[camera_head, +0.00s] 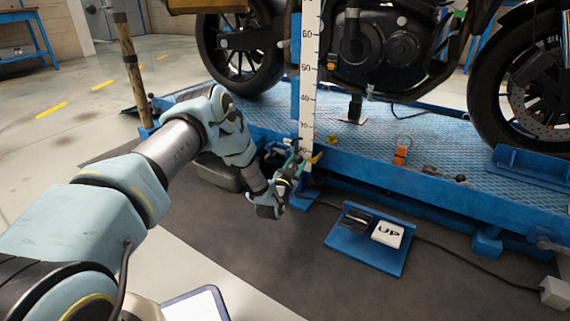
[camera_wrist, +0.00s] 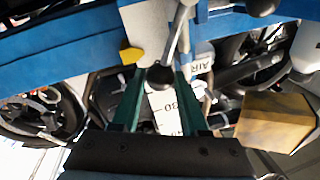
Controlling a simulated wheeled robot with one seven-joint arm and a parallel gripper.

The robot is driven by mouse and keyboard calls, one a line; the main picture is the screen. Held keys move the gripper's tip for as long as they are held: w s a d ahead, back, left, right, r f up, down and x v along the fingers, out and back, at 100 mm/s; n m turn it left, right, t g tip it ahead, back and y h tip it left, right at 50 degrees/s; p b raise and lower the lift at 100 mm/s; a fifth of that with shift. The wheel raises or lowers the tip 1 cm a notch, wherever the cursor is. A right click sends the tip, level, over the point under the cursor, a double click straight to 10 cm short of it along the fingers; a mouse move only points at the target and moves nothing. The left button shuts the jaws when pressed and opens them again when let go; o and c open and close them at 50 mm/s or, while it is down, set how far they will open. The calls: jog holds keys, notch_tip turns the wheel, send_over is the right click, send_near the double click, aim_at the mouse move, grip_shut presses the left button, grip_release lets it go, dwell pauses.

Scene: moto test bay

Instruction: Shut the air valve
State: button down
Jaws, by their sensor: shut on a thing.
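In the wrist view, a metal lever (camera_wrist: 178,35) runs down to a black ball knob (camera_wrist: 159,78). A white label reading AIR (camera_wrist: 202,62) sits just right of the lever. My gripper (camera_wrist: 160,72) has its green fingers on either side of the knob and is shut on it. In the head view, my gripper (camera_head: 298,160) is at the near edge of the blue lift, at the foot of the white measuring scale (camera_head: 309,80). A yellow piece (camera_head: 316,158) shows just right of the fingers. The valve itself is mostly hidden there.
A motorcycle (camera_head: 390,45) stands on the blue lift platform (camera_head: 440,200). A blue pedal plate marked UP (camera_head: 350,244) lies on the floor to the right of my gripper, with a cable running from it. Open floor (camera_head: 250,255) lies in front.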

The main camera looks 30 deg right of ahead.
jog(key=s+d+f+m+g+h+b, duration=0.2)
jog(key=s+f+m, duration=0.2)
jog(key=f+m, duration=0.4)
jog(key=shift+f+m+h, duration=0.25)
jog(key=shift+m+h, duration=0.15)
jog(key=shift+m, duration=2.8)
jog(key=shift+f, duration=0.1)
jog(key=c, duration=0.8)
grip_release()
jog(key=o, duration=0.4)
jog(key=shift+c, duration=0.2)
jog(key=p+v, duration=0.4)
jog(key=v, duration=0.6)
jog(key=shift+a+p, duration=0.3)
jog(key=shift+a, duration=0.05)
